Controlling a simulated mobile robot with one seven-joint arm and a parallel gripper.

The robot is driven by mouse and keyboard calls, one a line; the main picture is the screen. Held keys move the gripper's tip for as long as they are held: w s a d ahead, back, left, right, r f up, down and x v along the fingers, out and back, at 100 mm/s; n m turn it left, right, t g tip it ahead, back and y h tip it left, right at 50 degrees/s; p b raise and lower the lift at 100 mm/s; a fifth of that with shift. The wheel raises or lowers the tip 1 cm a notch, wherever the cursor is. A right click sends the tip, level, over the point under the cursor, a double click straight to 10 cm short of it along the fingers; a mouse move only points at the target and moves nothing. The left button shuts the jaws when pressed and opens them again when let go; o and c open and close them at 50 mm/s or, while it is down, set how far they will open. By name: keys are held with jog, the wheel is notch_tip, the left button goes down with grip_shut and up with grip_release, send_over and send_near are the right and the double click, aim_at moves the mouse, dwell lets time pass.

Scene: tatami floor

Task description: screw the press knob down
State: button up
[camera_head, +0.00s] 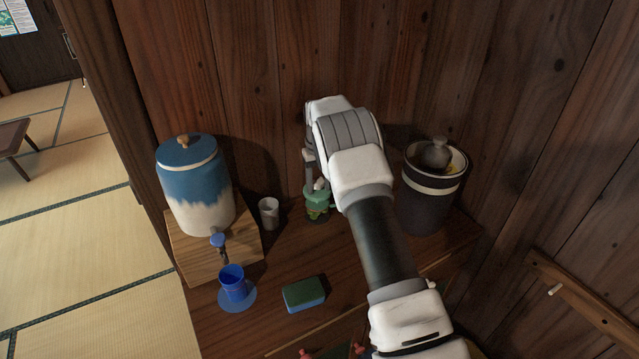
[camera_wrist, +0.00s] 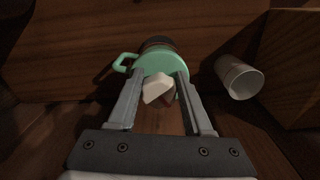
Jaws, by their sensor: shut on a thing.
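The press is a small green-topped jar (camera_head: 317,205) standing on the wooden counter, partly hidden behind my arm in the head view. In the wrist view its pale green top (camera_wrist: 170,62), with a loop handle at the left, is over a dark body. The white press knob (camera_wrist: 157,88) sits between my fingers and also shows above the jar in the head view (camera_head: 320,184). My gripper (camera_wrist: 160,82) is shut on the knob from above. How far down the knob sits is hard to tell.
A blue-and-white dispenser (camera_head: 197,185) stands on a wooden block (camera_head: 245,249) at left. A white cup (camera_head: 268,213) is left of the press. A blue cup (camera_head: 233,283) and a sponge (camera_head: 304,294) are in front. A dark crock (camera_head: 428,205) stands right of my arm.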

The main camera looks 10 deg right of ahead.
aim_at(319, 183)
jog(key=o, duration=0.9)
jog(key=shift+s+f, duration=0.3)
jog(key=shift+f, duration=0.4)
jog(key=shift+c, duration=0.2)
jog(key=shift+o, duration=0.6)
jog(key=shift+r+p, duration=0.45)
jog(key=shift+r, duration=0.25)
jog(key=shift+w+d+r+p, duration=0.1)
jog(key=shift+r+p, duration=1)
jog(key=shift+r, duration=0.95)
jog(key=shift+w+r+p, duration=0.1)
jog(key=shift+r+p, duration=0.95)
jog(key=shift+r, duration=0.95)
